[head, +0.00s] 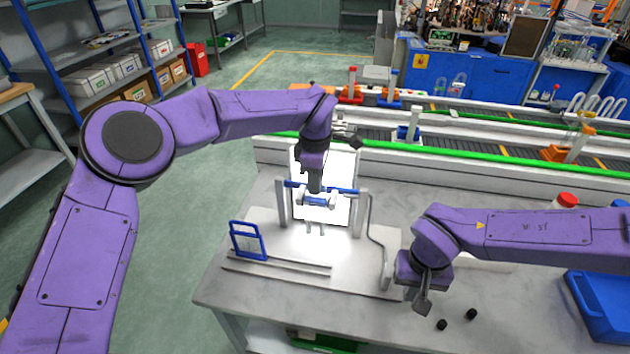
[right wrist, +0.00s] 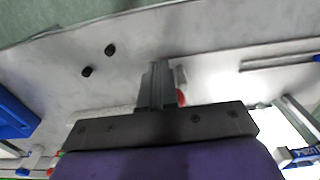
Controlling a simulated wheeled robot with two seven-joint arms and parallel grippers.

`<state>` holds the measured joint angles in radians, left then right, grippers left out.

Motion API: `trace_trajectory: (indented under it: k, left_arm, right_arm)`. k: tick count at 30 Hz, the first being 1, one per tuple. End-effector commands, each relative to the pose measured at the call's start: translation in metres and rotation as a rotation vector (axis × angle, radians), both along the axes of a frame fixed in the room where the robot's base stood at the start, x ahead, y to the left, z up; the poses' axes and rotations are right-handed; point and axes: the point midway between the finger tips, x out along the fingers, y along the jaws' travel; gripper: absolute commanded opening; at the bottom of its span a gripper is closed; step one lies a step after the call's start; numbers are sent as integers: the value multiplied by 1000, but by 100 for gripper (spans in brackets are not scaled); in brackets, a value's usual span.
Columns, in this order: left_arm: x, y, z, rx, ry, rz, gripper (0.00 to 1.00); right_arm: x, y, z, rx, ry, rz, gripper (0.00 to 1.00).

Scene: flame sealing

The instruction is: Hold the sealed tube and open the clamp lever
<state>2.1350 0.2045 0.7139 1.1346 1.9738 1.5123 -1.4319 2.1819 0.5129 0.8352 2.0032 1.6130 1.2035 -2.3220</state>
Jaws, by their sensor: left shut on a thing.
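A clamp fixture stands on the workbench, with a blue bar (head: 347,190) between two grey posts and a bright white panel behind it. My left gripper (head: 318,197) is shut at the middle of this fixture. The tube is hard to tell apart there; the fingers hide most of it. A bent grey rod (head: 377,241) runs down the fixture's right side; I cannot tell whether it is the clamp lever. My right gripper (head: 422,302) points down to the right of the rod, apart from it. Its fingers (right wrist: 156,84) look closed together. A small red part (right wrist: 181,97) shows beside them, partly hidden.
Two black caps (head: 471,314) (head: 442,324) lie right of my right gripper. A blue tray (head: 605,300) is at the right edge. A blue-framed stand (head: 248,240) is at the left. A red-capped container (head: 566,200) stands behind my right arm. Conveyors run behind the bench.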

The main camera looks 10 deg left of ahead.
Motion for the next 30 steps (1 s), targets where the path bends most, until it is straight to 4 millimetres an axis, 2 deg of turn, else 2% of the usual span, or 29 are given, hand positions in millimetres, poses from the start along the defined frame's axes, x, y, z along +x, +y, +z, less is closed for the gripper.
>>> trace_trajectory:
  k: [10,30]
  left_arm:
    - [0,0,-1,1,0,0,0]
    - [0,0,0,1,0,-1,0]
  right_arm:
    - [3,-1,0,-1,-2,-2,0]
    - [29,0,11,-1,-1,-2,0]
